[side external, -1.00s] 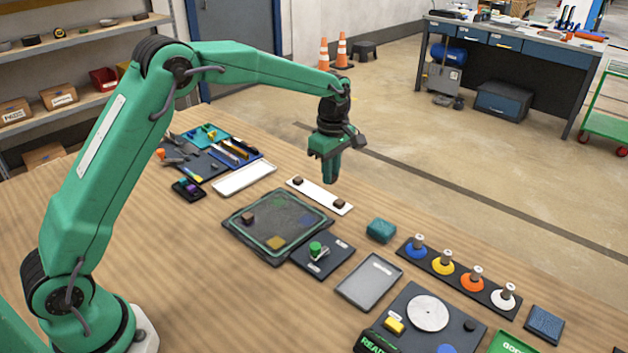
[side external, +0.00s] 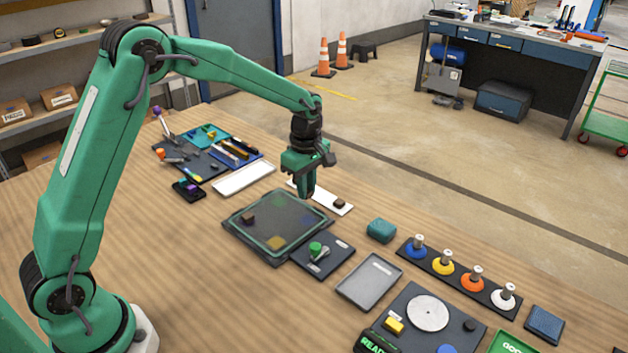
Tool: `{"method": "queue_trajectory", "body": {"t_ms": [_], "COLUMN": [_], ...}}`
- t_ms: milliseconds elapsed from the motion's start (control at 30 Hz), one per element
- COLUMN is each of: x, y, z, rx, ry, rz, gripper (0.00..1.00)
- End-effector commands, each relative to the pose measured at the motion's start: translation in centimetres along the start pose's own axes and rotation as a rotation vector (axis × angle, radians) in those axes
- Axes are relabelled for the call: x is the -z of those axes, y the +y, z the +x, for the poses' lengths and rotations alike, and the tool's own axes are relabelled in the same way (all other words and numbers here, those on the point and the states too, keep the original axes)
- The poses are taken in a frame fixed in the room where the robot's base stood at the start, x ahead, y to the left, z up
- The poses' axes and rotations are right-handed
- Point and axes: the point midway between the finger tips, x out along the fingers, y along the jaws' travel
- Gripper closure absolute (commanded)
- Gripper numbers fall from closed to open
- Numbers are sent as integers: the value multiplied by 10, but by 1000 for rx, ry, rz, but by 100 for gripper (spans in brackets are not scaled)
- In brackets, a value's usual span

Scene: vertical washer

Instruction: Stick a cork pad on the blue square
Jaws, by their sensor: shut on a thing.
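My gripper (side external: 306,194) is low over the left part of a white strip (side external: 347,210), fingers down and shut on a small brown cork pad that its fingers mostly hide. A second brown cork pad (side external: 339,203) lies on the right part of the strip. In front of the strip is a dark tray (side external: 237,238) with a green border line. The blue square (side external: 307,222) is on its right side and looks bare. A brown pad (side external: 248,218) sits at the tray's left, and a yellow square (side external: 276,243) is near its front.
A dark plate with a green knob (side external: 316,248) adjoins the tray's right corner. A teal block (side external: 381,230) and a grey tray (side external: 370,281) lie to the right. A white tray (side external: 244,178) and tools are behind left. The wooden table at front left is clear.

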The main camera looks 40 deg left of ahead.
Motion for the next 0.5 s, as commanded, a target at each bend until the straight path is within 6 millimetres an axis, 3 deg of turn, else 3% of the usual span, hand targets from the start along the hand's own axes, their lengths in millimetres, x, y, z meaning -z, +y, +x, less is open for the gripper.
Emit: {"method": "queue_trajectory", "body": {"t_ms": [500], "x": [0], "y": [0], "z": [13], "rx": [1], "ry": [0], "rz": [0], "gripper": [100]}}
